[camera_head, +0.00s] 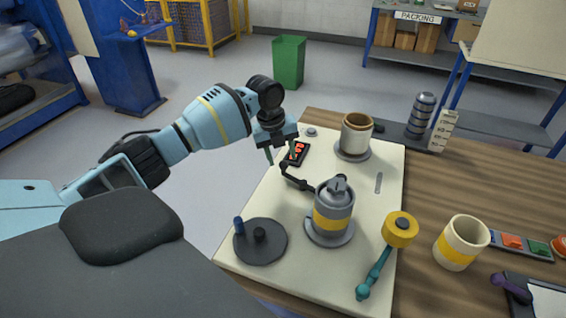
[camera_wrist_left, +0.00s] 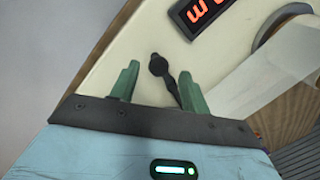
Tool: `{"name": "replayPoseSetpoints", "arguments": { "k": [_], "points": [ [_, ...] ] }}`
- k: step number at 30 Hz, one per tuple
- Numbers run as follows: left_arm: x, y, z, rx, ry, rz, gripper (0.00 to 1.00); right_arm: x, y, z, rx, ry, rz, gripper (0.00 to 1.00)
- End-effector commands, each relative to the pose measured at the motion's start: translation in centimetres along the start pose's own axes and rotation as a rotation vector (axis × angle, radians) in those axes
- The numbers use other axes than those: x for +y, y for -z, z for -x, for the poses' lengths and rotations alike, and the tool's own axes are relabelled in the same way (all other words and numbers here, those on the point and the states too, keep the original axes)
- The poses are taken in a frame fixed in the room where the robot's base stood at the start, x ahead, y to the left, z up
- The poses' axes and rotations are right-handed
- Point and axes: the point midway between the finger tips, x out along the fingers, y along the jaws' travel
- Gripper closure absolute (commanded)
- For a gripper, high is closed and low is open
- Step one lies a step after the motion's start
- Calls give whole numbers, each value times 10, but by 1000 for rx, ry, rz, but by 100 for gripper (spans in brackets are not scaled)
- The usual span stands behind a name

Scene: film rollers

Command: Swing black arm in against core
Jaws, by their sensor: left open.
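The black arm (camera_head: 298,181) is a thin jointed link with a round knob at its far end. It lies low over the cream board and runs to the grey cylinder with a yellow band (camera_head: 333,212), which looks like the core. Its knobbed end is swung out to the left of that cylinder. My left gripper (camera_head: 281,156) is open above the knob, fingers pointing down. In the left wrist view the black arm (camera_wrist_left: 168,83) shows between the two green fingers (camera_wrist_left: 158,75), with visible gaps on both sides. My right gripper is out of view.
A red-lit display (camera_head: 296,153) sits beside the left gripper. A brown-and-white roll (camera_head: 355,134) stands behind.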

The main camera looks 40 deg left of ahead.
Motion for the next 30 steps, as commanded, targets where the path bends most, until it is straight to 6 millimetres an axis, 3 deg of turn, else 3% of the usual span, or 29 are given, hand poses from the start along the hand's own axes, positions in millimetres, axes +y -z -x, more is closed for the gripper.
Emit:
{"name": "replayPoseSetpoints", "arguments": {
  "k": [3,9,30],
  "points": [
    [0,0,18,-2,0,0,54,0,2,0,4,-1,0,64],
    [0,0,34,0,0,0,54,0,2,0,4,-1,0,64],
    [0,0,35,1,-2,1,54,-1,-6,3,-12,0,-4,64]
  ]
}}
